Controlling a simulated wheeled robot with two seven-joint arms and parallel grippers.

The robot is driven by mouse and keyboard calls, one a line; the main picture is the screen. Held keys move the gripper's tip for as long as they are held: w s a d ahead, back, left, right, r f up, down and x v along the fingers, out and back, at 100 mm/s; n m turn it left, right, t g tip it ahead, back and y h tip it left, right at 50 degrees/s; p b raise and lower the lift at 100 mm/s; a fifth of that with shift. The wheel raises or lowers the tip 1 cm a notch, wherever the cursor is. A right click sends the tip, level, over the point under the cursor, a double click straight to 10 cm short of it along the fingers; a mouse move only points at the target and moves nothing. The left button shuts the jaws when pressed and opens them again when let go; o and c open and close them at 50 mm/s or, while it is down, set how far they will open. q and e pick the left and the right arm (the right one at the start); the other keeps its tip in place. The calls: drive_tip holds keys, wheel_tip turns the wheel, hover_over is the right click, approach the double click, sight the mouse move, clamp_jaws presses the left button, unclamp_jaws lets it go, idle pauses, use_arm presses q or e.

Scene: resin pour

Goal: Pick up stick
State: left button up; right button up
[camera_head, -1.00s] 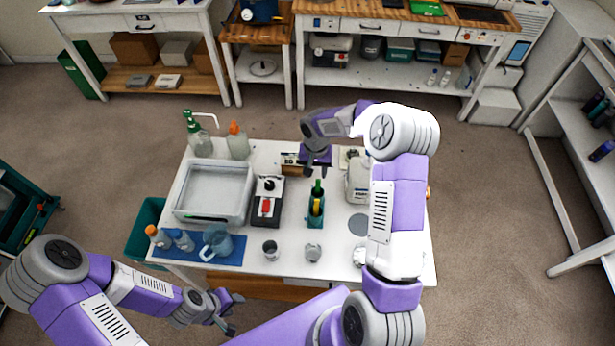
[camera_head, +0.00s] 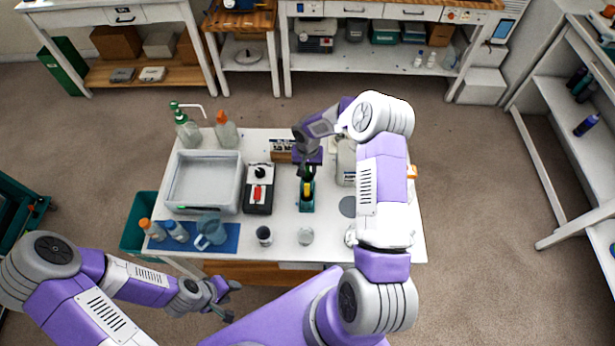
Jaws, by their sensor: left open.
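A small teal holder (camera_head: 306,206) stands on the white table, right of the black device. A yellow upright piece (camera_head: 307,188) shows in it, and a dark green piece beside it is mostly covered by my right gripper. Which of these is the stick I cannot tell. My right gripper (camera_head: 306,172) points down at the top of the holder; its fingertips are too small and dark to show whether they hold anything. My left gripper (camera_head: 230,302) is open and empty, off the table's front left edge.
A grey tray (camera_head: 207,207), a black device with a red part (camera_head: 258,192), a blue mat (camera_head: 225,245) with a jug (camera_head: 211,232) and bottles, and two small cups (camera_head: 264,235) crowd the table. A white jug (camera_head: 346,165) stands close right of my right gripper.

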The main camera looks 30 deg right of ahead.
clamp_jaws()
